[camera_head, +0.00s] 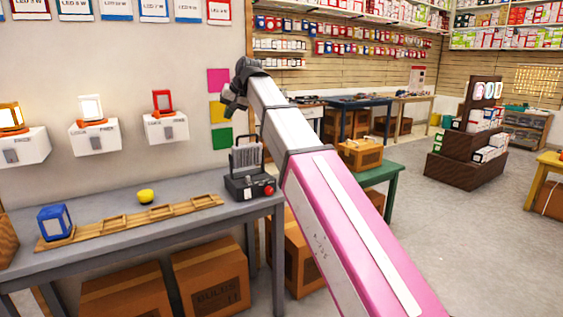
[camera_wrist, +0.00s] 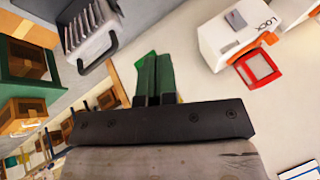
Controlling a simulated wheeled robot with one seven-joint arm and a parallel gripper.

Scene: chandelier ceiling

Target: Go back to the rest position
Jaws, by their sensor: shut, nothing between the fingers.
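My gripper (camera_head: 230,101) is at the far end of my raised pink and white arm in the head view, in front of the wall and above the grey bench (camera_head: 150,210). In the wrist view its green fingers (camera_wrist: 157,76) lie side by side, shut and empty. They touch nothing that I can see. The task names no object.
On the bench are a black device with a red button (camera_head: 249,178), a wooden rack (camera_head: 130,222), a yellow item (camera_head: 146,196) and a blue lamp (camera_head: 55,222). White wall boxes (camera_head: 95,137) hold lamps. A green table (camera_head: 375,177) stands behind my arm.

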